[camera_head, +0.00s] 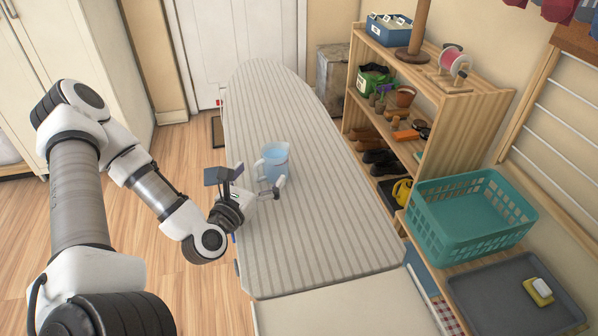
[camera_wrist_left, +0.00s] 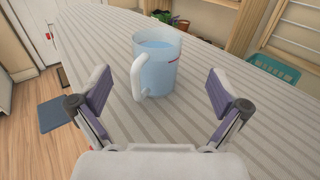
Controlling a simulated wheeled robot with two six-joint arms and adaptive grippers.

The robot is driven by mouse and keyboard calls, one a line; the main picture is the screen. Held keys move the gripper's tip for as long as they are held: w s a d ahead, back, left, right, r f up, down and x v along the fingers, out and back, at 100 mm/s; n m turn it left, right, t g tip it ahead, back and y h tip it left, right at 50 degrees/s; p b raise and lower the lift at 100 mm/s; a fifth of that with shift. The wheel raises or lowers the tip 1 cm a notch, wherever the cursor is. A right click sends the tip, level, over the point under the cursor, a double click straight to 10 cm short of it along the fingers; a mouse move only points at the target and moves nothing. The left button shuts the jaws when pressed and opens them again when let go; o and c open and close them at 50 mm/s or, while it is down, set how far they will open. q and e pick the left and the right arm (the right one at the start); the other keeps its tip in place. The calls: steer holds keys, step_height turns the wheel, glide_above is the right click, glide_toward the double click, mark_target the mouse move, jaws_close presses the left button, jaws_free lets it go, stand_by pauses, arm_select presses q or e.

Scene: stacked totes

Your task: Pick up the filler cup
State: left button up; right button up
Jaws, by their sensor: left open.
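The filler cup (camera_head: 275,164) is a translucent pale blue cup with a white handle, standing upright on the striped ironing board (camera_head: 330,230). In the left wrist view the cup (camera_wrist_left: 160,62) stands just beyond the fingers, with its handle toward me and a little left; it holds what looks like water. My left gripper (camera_head: 262,190) is open and empty, its fingers apart on either side of the line to the cup. The open fingers also show in the left wrist view (camera_wrist_left: 160,95). My right gripper is in neither view.
A wooden shelf (camera_head: 450,110) with pots, shoes and a blue box stands right of the board. A teal basket (camera_head: 470,235) and a grey tray (camera_head: 490,300) with a yellow-and-white item (camera_head: 538,291) are at the lower right. The board around the cup is clear.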

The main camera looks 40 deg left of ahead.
mark_target(268, 159)
arm_select(q)
steer(key=shift+a, duration=0.1)
steer(key=x, duration=0.5)
steer(key=r+x, duration=0.1)
steer(key=x, duration=0.1)
steer(key=shift+w+a, duration=0.1)
steer(key=shift+w, duration=0.2)
steer(key=c, duration=1.4)
